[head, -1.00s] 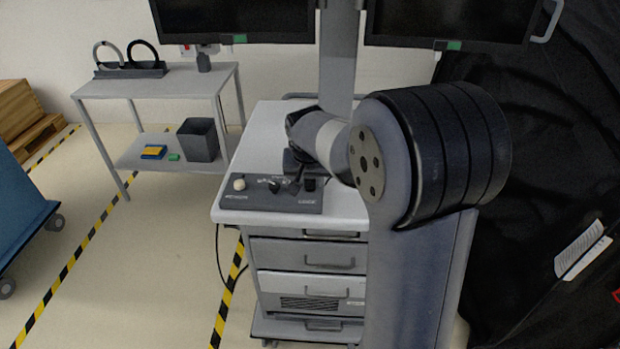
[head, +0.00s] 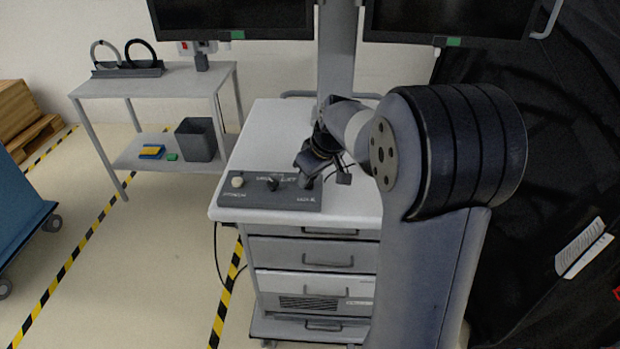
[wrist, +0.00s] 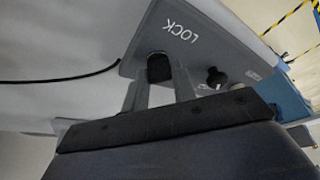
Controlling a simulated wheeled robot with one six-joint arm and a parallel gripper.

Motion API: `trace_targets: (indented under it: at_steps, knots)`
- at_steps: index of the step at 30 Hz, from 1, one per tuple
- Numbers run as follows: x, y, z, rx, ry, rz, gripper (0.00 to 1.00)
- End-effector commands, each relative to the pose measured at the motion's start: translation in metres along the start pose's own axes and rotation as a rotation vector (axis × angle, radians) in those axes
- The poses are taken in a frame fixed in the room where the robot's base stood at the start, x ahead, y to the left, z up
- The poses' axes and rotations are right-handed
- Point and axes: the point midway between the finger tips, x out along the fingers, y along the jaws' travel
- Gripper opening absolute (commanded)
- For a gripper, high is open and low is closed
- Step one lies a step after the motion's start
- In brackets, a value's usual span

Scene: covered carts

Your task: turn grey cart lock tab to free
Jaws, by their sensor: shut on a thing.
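The dark lock tab (wrist: 159,68) stands on the grey control panel (wrist: 205,25), beside the printed word LOCK in the wrist view. My gripper (wrist: 157,85) is shut on the tab, with one finger on each side of it. In the head view my gripper (head: 307,180) is at the right end of the panel (head: 252,200) on the cart top. There the gripper mostly hides the tab, and its exact angle is hard to tell.
The panel also carries a black knob (head: 273,184) and a pale round button (head: 237,182) to the left. The white cart top (head: 262,130) is clear behind. Monitors (head: 235,15) hang above. A grey side table (head: 150,85) stands at left, and black drapery (head: 560,150) covers the right.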

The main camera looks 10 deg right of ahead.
Motion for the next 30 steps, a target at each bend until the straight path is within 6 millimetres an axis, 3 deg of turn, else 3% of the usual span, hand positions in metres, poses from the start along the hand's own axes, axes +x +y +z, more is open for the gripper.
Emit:
trace_targets:
  at_steps: [18,30]
  knots:
    - [0.0004,0.0040,-0.0015,-0.507,0.001,-0.209,0.03]
    - [0.0004,0.0046,-0.0020,-0.679,-0.001,-0.279,0.03]
